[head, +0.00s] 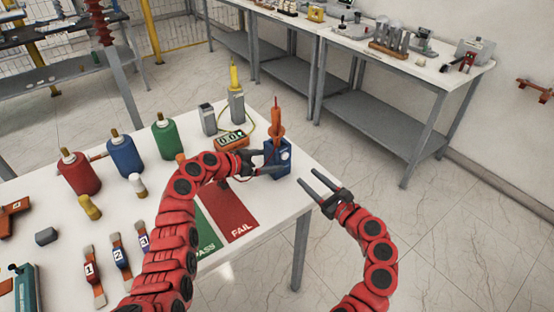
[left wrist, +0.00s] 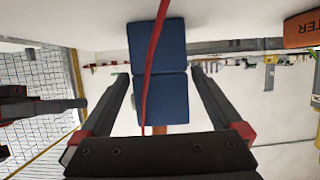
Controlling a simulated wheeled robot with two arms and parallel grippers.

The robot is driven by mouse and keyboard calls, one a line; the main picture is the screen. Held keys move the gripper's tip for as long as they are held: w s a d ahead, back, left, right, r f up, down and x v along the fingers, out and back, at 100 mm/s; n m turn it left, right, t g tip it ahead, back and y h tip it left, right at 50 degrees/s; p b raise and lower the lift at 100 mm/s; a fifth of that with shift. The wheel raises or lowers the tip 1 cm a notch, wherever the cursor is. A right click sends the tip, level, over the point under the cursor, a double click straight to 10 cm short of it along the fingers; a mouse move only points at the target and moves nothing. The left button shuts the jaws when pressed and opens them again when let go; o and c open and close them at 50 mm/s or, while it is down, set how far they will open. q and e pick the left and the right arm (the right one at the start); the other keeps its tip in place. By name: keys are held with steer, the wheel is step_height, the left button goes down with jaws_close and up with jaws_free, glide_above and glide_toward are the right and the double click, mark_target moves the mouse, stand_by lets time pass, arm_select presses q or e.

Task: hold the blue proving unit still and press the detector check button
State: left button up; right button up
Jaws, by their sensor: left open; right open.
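The blue proving unit (head: 284,158) stands near the table's far right corner, with a pale round spot on its right-hand face. An orange detector (head: 276,121) stands upright at its top. My left gripper (head: 268,162) is open at the unit's near left side, partly covering it. In the left wrist view the blue unit (left wrist: 172,97) lies between the spread fingers, with visible gaps, and a red cable crosses it. My right gripper (head: 325,188) is open and empty, off the table's right edge and to the right of the unit. I cannot make out the check button clearly.
An orange meter (head: 231,140) sits just left of the unit, with grey testers (head: 236,105) behind it. Red, blue and green bottles (head: 124,154) stand further left. A red FAIL mat (head: 232,212) lies in front. Free air lies right of the table.

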mark_target(277, 159)
arm_select(q)
steer(key=shift+x, duration=2.15)
steer(key=c, duration=1.5)
arm_select(e)
jaws_close()
